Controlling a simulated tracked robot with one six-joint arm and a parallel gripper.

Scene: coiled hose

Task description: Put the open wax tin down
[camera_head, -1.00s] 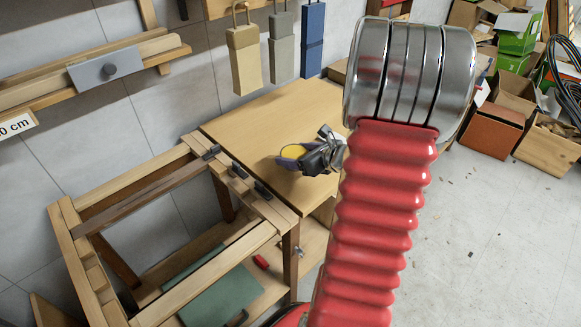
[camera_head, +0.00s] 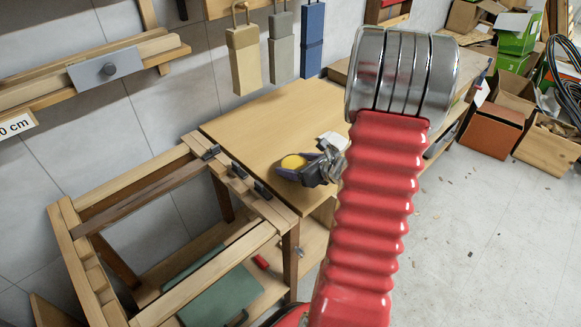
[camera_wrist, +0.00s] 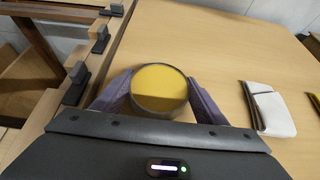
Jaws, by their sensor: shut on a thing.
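The open wax tin (camera_wrist: 159,86) is round and dark-rimmed with yellow wax inside, and part of the wax is in shadow. In the head view the tin (camera_head: 293,161) shows over the wooden bench top (camera_head: 262,118). My gripper (camera_wrist: 158,92) is shut on it, with a purple-grey finger on either side. My gripper (camera_head: 299,170) also shows in the head view, low over the bench near its front edge. The tin looks about level. I cannot tell whether its base touches the wood.
A folded white cloth or pad (camera_wrist: 270,108) lies to the right of the tin. Dark clamp-like blocks (camera_wrist: 77,72) line the wooden frame at left. Bare bench lies beyond the tin. My red arm hides the bench's right part in the head view.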

